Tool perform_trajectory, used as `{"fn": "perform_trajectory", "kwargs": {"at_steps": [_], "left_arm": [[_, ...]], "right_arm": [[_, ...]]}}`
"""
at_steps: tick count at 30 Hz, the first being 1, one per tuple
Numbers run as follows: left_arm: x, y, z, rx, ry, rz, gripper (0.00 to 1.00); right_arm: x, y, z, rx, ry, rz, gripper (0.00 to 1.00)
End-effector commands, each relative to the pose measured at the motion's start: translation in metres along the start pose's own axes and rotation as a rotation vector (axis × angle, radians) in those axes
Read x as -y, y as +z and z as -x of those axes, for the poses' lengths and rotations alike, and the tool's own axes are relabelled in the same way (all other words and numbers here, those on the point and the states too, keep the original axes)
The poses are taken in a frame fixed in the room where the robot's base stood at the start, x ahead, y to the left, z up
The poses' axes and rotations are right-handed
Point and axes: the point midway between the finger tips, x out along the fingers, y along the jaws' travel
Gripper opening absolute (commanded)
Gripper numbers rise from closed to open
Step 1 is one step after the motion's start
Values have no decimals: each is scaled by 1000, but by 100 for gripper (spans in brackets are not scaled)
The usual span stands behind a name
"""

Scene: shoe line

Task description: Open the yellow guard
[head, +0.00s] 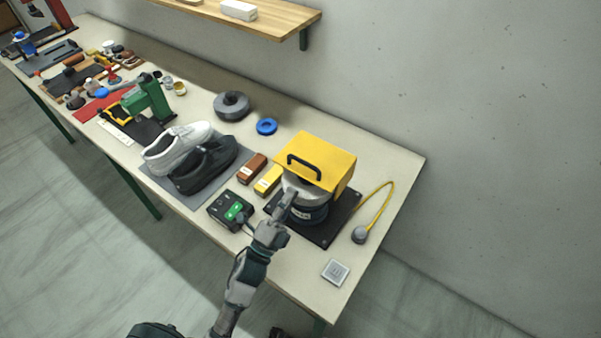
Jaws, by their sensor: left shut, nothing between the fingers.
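The yellow guard (327,160) sits over a round dark machine (305,211) on a black base plate (325,234) near the right end of the table. A black handle (304,166) is on the guard's front face. The machine's round body shows below the guard's lower edge. My left gripper (289,194) is shut and empty, in front of the machine and below the handle. In this view its tips overlap the machine's pale upper part; I cannot tell whether they touch it. My right gripper is not in view.
A control box with a green button (232,211) stands left of my gripper. Brown (252,168) and yellow (268,180) blocks lie beside the machine. Shoes (204,164) lie on a grey mat. A yellow cable (377,200) runs at the right. The table's front right corner is mostly clear.

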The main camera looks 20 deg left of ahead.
Motion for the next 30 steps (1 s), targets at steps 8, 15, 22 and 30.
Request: {"fn": "perform_trajectory", "kwargs": {"at_steps": [8,15,22,30], "left_arm": [[2,0,-47,-1,-2,0,0],[0,0,-58,1,2,1,0],[-1,0,-58,1,2,1,0],[1,1,-62,0,13,1,0]], "right_arm": [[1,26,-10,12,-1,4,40],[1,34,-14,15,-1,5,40],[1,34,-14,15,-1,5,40],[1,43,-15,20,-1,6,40]]}}
